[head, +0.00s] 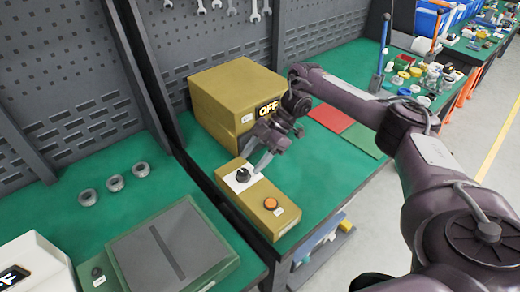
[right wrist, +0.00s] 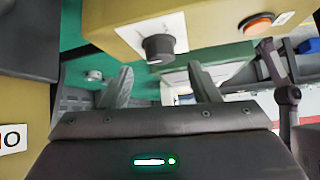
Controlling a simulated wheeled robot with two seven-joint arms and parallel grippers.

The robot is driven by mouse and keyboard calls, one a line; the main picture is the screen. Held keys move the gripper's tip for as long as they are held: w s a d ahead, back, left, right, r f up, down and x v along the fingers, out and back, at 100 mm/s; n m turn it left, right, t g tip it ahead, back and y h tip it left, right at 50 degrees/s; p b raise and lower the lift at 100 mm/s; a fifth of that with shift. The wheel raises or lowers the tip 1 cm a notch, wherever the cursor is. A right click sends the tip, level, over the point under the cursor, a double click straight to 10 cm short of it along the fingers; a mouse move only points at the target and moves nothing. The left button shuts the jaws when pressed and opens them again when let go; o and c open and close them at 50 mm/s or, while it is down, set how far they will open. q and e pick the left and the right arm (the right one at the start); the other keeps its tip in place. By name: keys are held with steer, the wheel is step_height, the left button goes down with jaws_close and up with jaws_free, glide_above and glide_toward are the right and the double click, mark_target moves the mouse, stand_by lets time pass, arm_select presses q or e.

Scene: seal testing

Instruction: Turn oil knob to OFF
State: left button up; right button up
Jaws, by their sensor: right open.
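The black oil knob (head: 243,174) sits on a white plate at the far end of a yellow control box (head: 262,200). My right gripper (head: 256,160) is open and close above the knob in the head view. In the right wrist view the knob (right wrist: 159,48) lies ahead of the open fingers (right wrist: 161,82), roughly centred between them and apart from both. Nothing is held. My left gripper is not in view.
An orange button (head: 270,203) is on the same control box. A larger yellow box (head: 222,95) with an "OFF" display stands behind. Red and green mats (head: 331,117) lie to the right. Metal rings (head: 115,183) and a grey-topped device (head: 172,248) are on the left bench.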

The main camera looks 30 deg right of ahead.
steer(key=shift+v, duration=2)
